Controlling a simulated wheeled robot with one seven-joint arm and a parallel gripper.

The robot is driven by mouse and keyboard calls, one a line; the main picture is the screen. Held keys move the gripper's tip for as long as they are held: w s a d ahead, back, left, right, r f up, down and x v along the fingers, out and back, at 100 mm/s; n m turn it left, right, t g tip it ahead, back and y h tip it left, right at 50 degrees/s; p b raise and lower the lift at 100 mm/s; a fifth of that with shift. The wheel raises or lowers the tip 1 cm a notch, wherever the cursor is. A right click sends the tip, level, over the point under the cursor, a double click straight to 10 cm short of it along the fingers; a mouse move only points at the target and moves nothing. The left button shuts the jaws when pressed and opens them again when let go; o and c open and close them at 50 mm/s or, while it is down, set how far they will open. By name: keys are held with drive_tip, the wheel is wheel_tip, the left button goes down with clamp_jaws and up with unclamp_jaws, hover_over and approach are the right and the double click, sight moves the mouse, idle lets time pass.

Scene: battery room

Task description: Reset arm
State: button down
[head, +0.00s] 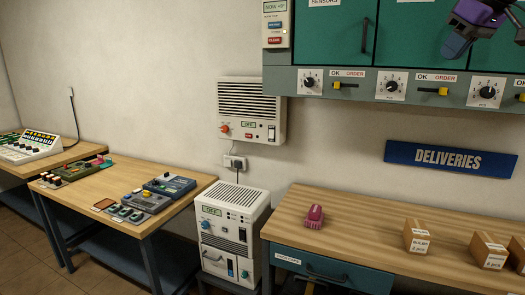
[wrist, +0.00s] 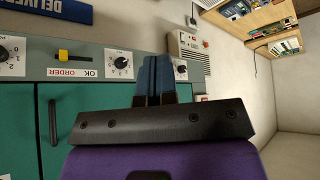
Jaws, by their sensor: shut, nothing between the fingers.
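My gripper (wrist: 153,77) shows in the wrist view, with its two blue fingers together and nothing between them. The wrist view is turned nearly upside down, and the gripper appears in front of the teal wall cabinet (wrist: 105,122) and its grey knob panel. In the head view, part of my purple and dark arm (head: 480,22) shows at the top right, in front of the teal cabinet doors (head: 417,35). I cannot tell from these views whether the gripper touches the cabinet; it looks apart from it.
A wooden bench (head: 365,225) below carries a pink object (head: 314,216) and several small cardboard boxes (head: 417,237). A blue DELIVERIES sign (head: 450,159) hangs above. A white wall unit (head: 251,111) and a white floor unit (head: 232,225) stand left. Another table (head: 160,208) holds devices.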

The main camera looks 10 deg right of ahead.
drive_tip(key=s+a+f+m, duration=0.1)
drive_tip(key=s+a+f, duration=0.8)
drive_tip(key=f, duration=0.2)
drive_tip(key=s+a+f+m+g+h, duration=0.1)
drive_tip(key=s+a+f, duration=0.8)
drive_tip(key=a+f, duration=0.1)
drive_tip(key=shift+a+f+g, duration=0.2)
drive_tip(key=shift+f+g, duration=0.1)
drive_tip(key=shift+f, duration=0.45)
